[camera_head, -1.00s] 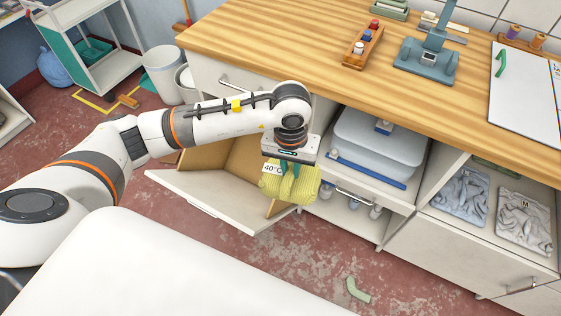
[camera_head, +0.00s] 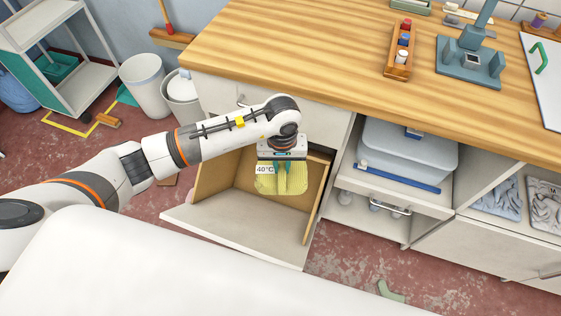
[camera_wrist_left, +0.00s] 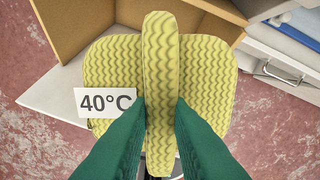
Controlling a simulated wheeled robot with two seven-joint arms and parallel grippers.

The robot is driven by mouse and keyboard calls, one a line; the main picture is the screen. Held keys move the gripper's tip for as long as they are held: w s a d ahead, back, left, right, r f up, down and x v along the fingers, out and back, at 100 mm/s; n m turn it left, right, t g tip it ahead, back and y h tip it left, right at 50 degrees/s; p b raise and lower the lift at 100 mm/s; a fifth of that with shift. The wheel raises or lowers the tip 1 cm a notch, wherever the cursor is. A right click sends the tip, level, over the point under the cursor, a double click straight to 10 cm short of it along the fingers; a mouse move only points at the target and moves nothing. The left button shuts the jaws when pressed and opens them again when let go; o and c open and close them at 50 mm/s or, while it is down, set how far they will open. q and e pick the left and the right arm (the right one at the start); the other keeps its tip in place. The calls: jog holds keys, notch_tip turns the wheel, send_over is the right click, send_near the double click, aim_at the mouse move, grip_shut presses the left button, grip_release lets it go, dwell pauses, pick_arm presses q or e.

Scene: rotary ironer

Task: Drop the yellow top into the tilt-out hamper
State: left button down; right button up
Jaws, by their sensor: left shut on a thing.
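The yellow top (camera_head: 268,184), with a wavy knit pattern and a "40°C" tag (camera_head: 265,170), hangs from my left gripper (camera_head: 281,178). In the left wrist view the green fingers (camera_wrist_left: 161,105) are shut on a raised fold of the yellow top (camera_wrist_left: 103,68). The tilt-out hamper (camera_head: 240,239) is tilted open under the worktop, with brown inner walls and a white front panel. In the head view the top is over the hamper's opening; its exact height above it is hard to tell. My right gripper is in neither view.
The wooden worktop (camera_head: 300,45) runs above the hamper. To the right, an open cabinet holds a grey-blue lidded box (camera_head: 405,152) on a pull-out shelf (camera_head: 385,190). White bins (camera_head: 146,85) stand at the left. A green piece (camera_head: 391,291) lies on the floor.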

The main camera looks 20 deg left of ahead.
pick_arm(q)
jog(key=shift+a+f+b, duration=0.1)
jog(key=shift+f+b, duration=0.5)
jog(key=shift+f, duration=0.4)
notch_tip(320, 180, down, 5)
jog(key=b, duration=0.3)
notch_tip(320, 180, down, 2)
jog(key=shift+b, duration=0.55)
jog(key=c, duration=1.3)
grip_release()
jog(key=shift+o, duration=0.2)
jog(key=shift+r, duration=0.1)
notch_tip(320, 180, up, 12)
jog(key=shift+f, duration=0.1)
